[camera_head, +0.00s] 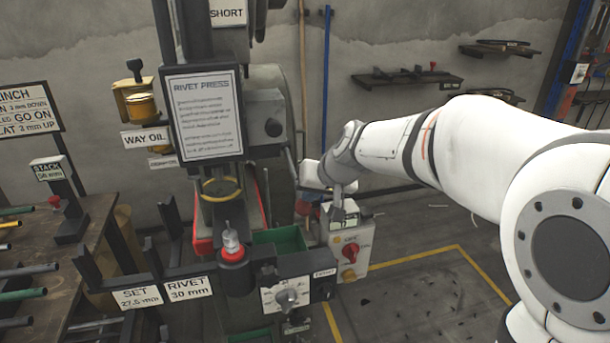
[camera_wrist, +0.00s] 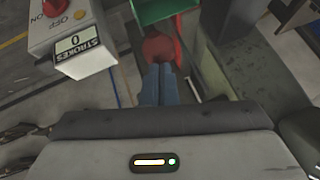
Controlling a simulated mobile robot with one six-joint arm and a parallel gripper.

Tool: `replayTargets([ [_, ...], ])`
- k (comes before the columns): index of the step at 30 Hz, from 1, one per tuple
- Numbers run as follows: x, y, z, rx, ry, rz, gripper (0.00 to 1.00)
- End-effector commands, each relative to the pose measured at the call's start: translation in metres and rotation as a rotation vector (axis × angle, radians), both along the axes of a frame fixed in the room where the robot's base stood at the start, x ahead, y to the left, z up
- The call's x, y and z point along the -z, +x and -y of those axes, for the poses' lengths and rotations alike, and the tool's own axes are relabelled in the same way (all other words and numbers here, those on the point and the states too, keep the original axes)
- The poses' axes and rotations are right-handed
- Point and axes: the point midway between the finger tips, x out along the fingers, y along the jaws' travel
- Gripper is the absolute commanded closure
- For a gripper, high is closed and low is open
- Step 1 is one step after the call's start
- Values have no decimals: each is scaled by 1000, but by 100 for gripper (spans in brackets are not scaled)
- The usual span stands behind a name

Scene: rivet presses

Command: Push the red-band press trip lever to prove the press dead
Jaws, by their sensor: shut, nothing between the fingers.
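The rivet press (camera_head: 205,115) stands in the middle of the head view, with red edging (camera_head: 203,246) low on its frame. A round red knob (camera_wrist: 158,47), which looks like the trip lever's end, lies just beyond my blue fingertips in the wrist view. A bit of red (camera_head: 302,207) shows beside my wrist in the head view. My gripper (camera_wrist: 158,76) is shut and empty, pointing at the knob. I cannot tell whether they touch. The lever's shaft is mostly hidden.
A switch box (camera_head: 344,246) with a red rotary switch (camera_head: 349,254) stands close right of the press. Its strokes counter (camera_wrist: 78,43) reads 0. A green bin (camera_head: 280,241) sits at the press front. A workbench (camera_head: 92,215) is at left; marked floor (camera_head: 425,295) at right is clear.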

Motion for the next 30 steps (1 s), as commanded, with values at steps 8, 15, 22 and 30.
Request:
replayTargets([
  [8, 13, -1, -1, -3, -4, -11, 100],
  [15, 15, -2, -1, -6, -6, -16, 100],
  [22, -7, 0, 3, -4, -5, -8, 100],
  [30, -62, -14, 23, -2, 3, 10, 100],
])
